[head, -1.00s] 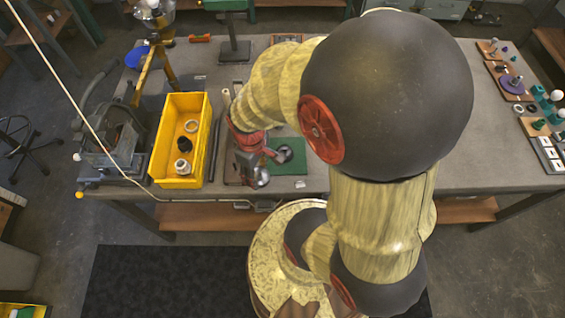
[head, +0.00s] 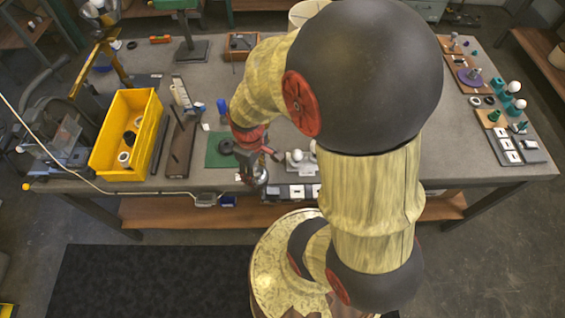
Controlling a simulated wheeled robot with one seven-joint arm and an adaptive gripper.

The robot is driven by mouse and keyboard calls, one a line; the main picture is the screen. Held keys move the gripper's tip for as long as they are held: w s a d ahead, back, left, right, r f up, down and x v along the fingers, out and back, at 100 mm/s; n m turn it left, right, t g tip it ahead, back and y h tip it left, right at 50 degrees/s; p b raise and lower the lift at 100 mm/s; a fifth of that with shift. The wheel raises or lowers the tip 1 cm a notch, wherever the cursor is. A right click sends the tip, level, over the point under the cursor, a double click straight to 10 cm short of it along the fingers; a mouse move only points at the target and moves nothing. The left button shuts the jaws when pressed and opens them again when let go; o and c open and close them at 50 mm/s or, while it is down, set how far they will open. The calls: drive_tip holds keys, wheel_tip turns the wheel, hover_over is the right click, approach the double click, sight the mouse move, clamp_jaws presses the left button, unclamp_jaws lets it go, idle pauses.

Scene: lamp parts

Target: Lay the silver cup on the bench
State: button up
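My gripper (head: 257,162) points down over the front part of the bench (head: 400,150), right of the green mat. It appears shut on the silver cup (head: 259,177), a small shiny piece at the fingertips. The cup is partly hidden by the fingers. It shows near the front edge of the bench; I cannot tell whether it touches the surface.
A green mat (head: 214,158) bears a dark ring (head: 227,146). A yellow bin (head: 107,150) with rings stands at left. Right of my gripper are pale round parts (head: 298,156) and a tray with white squares (head: 297,191). The right-middle bench is clear.

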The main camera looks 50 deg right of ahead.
drive_tip(key=w+d+f+b, duration=0.1)
drive_tip(key=w+d+f, duration=0.3)
drive_tip(key=d, duration=0.3)
drive_tip(key=b, duration=0.2)
hover_over(268, 162)
drive_tip(key=f, duration=0.4)
drive_tip(key=shift+s+a+f, duration=0.1)
drive_tip(key=shift+a+f, duration=0.25)
drive_tip(key=shift+d+f, duration=0.25)
drive_tip(key=shift+f, duration=0.2)
drive_tip(key=shift+w+d+f+b, duration=0.1)
drive_tip(key=shift+f+b, duration=0.05)
drive_tip(key=shift+f, duration=0.65)
drive_tip(key=shift+w+f+b, duration=0.1)
drive_tip(key=shift+f+b, duration=0.05)
drive_tip(key=shift+f, duration=0.65)
drive_tip(key=shift+f, duration=0.1)
drive_tip(key=o, duration=1.2)
drive_tip(key=shift+c, duration=0.2)
